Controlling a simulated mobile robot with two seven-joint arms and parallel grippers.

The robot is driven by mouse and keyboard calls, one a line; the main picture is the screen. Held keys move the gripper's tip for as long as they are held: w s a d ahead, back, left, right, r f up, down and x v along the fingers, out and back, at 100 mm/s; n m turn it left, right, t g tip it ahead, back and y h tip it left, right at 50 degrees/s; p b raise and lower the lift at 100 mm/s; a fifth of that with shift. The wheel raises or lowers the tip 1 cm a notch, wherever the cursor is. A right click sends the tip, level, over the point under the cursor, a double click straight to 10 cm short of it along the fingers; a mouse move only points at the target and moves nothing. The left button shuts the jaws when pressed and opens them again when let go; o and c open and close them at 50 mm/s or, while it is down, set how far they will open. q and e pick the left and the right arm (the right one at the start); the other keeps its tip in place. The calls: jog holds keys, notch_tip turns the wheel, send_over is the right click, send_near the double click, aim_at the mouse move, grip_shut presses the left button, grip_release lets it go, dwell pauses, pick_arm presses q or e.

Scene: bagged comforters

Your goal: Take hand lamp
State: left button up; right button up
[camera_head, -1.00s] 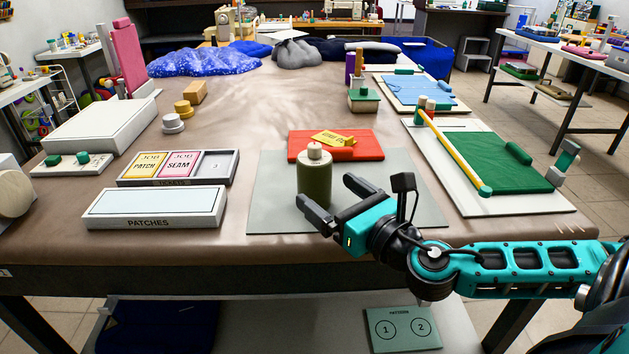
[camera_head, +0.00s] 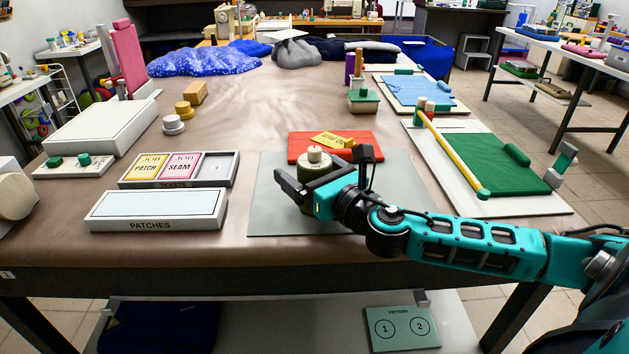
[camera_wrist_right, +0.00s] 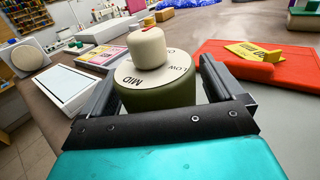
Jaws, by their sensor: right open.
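The hand lamp looks to be the olive-green cylinder (camera_head: 315,164) with a cream knob on top, upright on the grey mat (camera_head: 265,208). In the right wrist view the lamp (camera_wrist_right: 157,95) shows a pale top marked MID and LOW. My right gripper (camera_head: 293,188) is open at the lamp, with one finger on each side of it in the wrist view. I cannot tell whether the fingers touch it. The gripper hides the lamp's lower part in the head view. My left gripper is not in view.
A red pad (camera_head: 365,146) with a yellow tag lies just behind the lamp. A green board (camera_head: 490,165) with a yellow bar lies to the right.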

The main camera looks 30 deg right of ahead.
jog(key=c, duration=1.1)
jog(key=shift+r, duration=0.15)
notch_tip(320, 180, up, 10)
jog(key=p, duration=0.3)
jog(key=shift+w, duration=0.1)
notch_tip(320, 180, up, 10)
